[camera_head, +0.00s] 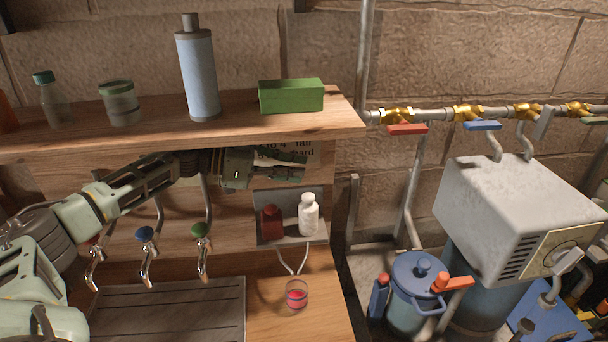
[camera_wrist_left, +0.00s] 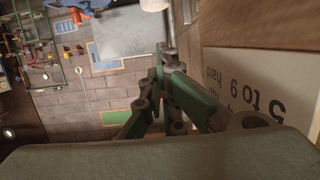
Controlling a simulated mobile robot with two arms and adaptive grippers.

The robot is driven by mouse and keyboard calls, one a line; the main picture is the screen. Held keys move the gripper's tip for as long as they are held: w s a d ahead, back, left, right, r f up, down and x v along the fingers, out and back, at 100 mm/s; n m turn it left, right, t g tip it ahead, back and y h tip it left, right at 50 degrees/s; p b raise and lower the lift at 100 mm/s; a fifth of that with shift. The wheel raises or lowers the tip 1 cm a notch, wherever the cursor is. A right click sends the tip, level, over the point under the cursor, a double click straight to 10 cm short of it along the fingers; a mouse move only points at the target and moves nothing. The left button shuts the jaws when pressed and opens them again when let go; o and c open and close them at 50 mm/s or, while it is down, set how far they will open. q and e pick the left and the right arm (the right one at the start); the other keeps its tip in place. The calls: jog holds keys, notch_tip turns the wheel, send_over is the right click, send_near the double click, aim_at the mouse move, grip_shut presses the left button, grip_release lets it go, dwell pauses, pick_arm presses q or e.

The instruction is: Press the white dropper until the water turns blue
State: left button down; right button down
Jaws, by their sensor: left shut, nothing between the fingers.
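The white dropper (camera_head: 308,214) stands upright in a small grey wall holder (camera_head: 290,238), to the right of a dark red dropper (camera_head: 271,221). Below the holder, a small clear glass (camera_head: 297,294) with red liquid stands on the wooden counter. My left gripper (camera_head: 303,168) reaches in from the left under the shelf. It is shut and empty, above the droppers and apart from the white one in the picture. In the left wrist view its fingers (camera_wrist_left: 166,58) point up the picture, and a white object, perhaps the white dropper, shows partly at the top edge.
A wooden shelf (camera_head: 345,121) with bottles, a jar and a green box (camera_head: 291,96) lies just above my left arm. Three taps stand over a ribbed drain board (camera_head: 170,315). A printed sign (camera_wrist_left: 262,85) is close beside the gripper. Pipes and a blue pot (camera_head: 416,285) are at right.

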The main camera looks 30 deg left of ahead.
pick_arm(q)
jog(key=b+v, duration=0.2)
jog(key=v, duration=0.6)
jog(key=shift+b, duration=0.35)
jog(key=shift+w+a+f, duration=0.1)
jog(key=shift+a, duration=0.1)
dwell(1.6)
dwell(0.7)
